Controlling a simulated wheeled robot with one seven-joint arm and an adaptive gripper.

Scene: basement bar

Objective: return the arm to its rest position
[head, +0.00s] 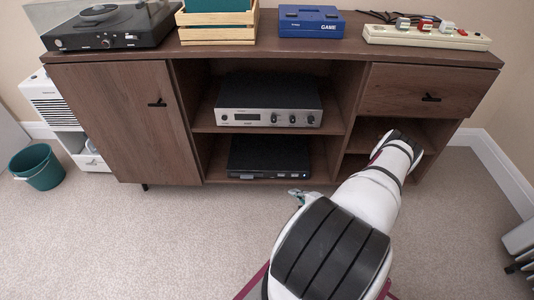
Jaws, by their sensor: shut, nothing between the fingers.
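My white arm with dark bands reaches up from the bottom of the head view and bends in front of the cabinet's right side. A small grey-teal part of my gripper (299,196) shows beside the arm, low in front of the cabinet and above the carpet. Most of it is hidden behind my arm. It is shut and I see nothing held in it.
A brown wooden cabinet (120,120) stands ahead with a silver amplifier (268,102) and a black player (268,157) on its shelves. A turntable (105,27), wooden crate (217,27), blue game box (311,21) and cream power strip (425,37) sit on top. A green bin (38,168) stands left.

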